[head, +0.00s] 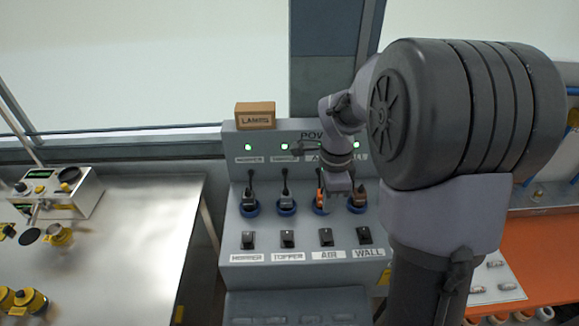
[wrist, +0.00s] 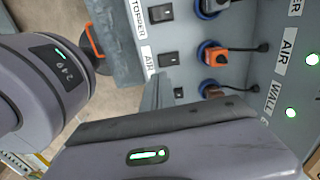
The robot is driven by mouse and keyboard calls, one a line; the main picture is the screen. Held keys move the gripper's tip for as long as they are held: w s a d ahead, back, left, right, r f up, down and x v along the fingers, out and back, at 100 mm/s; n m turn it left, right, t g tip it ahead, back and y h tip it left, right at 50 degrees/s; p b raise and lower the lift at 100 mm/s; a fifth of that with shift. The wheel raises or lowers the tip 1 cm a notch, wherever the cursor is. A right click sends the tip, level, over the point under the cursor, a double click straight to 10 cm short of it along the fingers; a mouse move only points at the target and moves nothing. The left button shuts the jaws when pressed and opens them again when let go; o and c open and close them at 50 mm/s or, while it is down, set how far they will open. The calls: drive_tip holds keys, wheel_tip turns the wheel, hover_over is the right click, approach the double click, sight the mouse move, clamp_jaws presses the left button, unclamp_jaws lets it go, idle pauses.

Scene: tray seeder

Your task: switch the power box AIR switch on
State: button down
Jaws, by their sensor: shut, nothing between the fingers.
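The grey power box (head: 235,185) stands in the middle of the head view with a row of black rocker switches. The AIR switch (head: 326,237) is third from the left, above its AIR label (head: 326,255). It also shows in the wrist view (wrist: 168,59), uncovered; I cannot tell which way its rocker is tilted. My gripper (head: 343,198) is in front of the plug row, above the AIR and WALL switches in the head view, apart from the AIR switch. In the wrist view its grey finger (wrist: 158,92) is beside the switch row, shut and empty. The fingertips are partly hidden.
Other switches are HOPPER (head: 248,240), TOPPER (head: 288,239) and WALL (head: 364,235). An orange plug (wrist: 214,56) sits in the AIR socket. The AIR lamp (wrist: 312,59) glows green. A LAMPS block (head: 255,116) tops the box. A steel table (head: 150,230) is left.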

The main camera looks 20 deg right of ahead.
drive_tip(key=b, duration=0.5)
approach(323, 238)
drive_tip(key=f, duration=0.4)
drive_tip(key=s+f, duration=0.1)
drive_tip(key=f, duration=0.2)
drive_tip(key=shift+a, duration=0.1)
drive_tip(key=shift+f+b, duration=0.35)
drive_tip(key=shift+b, duration=0.15)
drive_tip(key=shift+s+r, duration=0.15)
drive_tip(key=shift+w+r+p, duration=0.35)
drive_tip(key=shift+w+p, duration=0.1)
drive_tip(key=shift+w, duration=0.35)
